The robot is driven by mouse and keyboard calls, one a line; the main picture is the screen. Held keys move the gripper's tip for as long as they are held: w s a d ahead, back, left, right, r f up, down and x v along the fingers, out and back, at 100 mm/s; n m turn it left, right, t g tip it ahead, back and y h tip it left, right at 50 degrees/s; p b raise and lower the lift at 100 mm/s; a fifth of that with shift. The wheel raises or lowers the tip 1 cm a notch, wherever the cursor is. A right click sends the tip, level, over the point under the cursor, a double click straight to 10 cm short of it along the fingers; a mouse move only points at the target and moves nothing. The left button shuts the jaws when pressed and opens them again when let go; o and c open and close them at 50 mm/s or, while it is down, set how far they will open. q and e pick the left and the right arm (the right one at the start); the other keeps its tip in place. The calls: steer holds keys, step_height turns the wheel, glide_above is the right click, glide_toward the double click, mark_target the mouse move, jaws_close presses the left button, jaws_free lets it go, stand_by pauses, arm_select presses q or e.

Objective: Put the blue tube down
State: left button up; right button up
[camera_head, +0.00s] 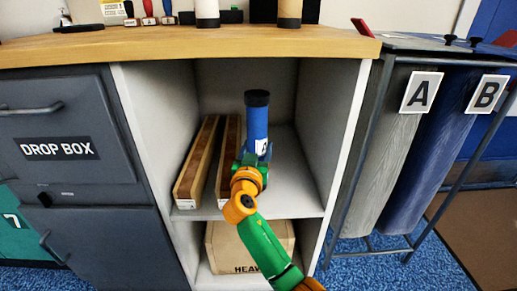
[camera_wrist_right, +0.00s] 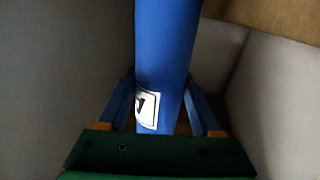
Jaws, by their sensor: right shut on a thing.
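The blue tube (camera_head: 257,122) has a black cap on top and a white label low on its side. It stands upright inside the open shelf compartment (camera_head: 295,180) of the cabinet. My right gripper (camera_head: 256,158) is shut on the tube near its lower part. In the right wrist view the tube (camera_wrist_right: 165,60) runs up between the two fingers of the right gripper (camera_wrist_right: 160,115). The tube's bottom end is hidden by my gripper, so I cannot tell whether it touches the shelf. My left gripper is not in view.
Two long wooden boxes (camera_head: 197,165) lie on the shelf left of the tube, the nearer one to it close by. Bare shelf lies to its right. A carton (camera_head: 222,243) marked HEAVY sits below. The wooden countertop (camera_head: 190,42) overhangs above. Bins A (camera_head: 385,160) and B stand right.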

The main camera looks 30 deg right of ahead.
steer(key=o, duration=1.4)
arm_select(q)
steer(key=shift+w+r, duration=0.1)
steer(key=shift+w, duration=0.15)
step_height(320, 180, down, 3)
steer(key=shift+p, duration=0.6)
arm_select(e)
steer(key=v, duration=1.2)
